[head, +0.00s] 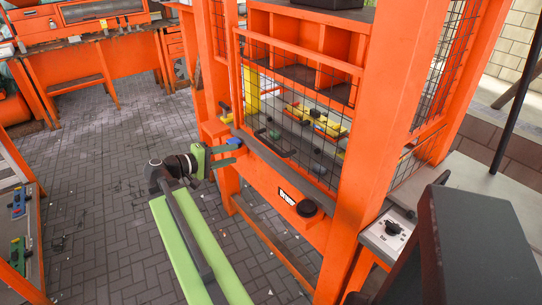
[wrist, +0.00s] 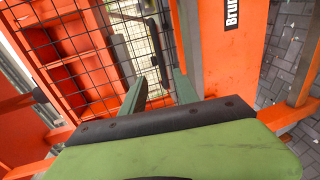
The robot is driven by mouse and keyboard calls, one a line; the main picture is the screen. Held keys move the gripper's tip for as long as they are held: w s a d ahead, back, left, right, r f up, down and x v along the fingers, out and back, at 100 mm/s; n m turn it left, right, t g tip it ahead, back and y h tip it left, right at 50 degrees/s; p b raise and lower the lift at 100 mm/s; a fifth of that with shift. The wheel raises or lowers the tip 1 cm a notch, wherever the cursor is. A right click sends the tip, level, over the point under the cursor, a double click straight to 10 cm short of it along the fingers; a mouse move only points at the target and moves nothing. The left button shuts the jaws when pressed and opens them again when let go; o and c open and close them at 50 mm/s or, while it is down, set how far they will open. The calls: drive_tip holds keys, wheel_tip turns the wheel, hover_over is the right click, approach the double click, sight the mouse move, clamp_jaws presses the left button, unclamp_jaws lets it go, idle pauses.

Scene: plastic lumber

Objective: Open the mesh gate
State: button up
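The mesh gate (head: 298,80) is a black wire grid over the front opening of the orange machine, and it is down. A dark bar handle (head: 274,146) sits at its lower edge. The mesh also shows at the left of the wrist view (wrist: 98,52). My gripper (head: 241,150) is left of the handle in the head view, with its two fingers apart and nothing held. In the wrist view the open fingers (wrist: 160,82) point toward the gate's lower edge, and a dark bar, apparently the handle (wrist: 157,50), shows ahead between them. I cannot tell contact.
A control box (head: 391,232) is at lower right. Brick floor (head: 100,190) is clear at left.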

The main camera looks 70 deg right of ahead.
sight(267, 145)
drive_tip(key=b+x, duration=0.3)
drive_tip(key=x, duration=1.4)
drive_tip(key=shift+s+d+r, duration=0.1)
drive_tip(key=shift+d+r, duration=0.05)
drive_tip(key=shift+d, duration=0.05)
clamp_jaws()
idle(0.5)
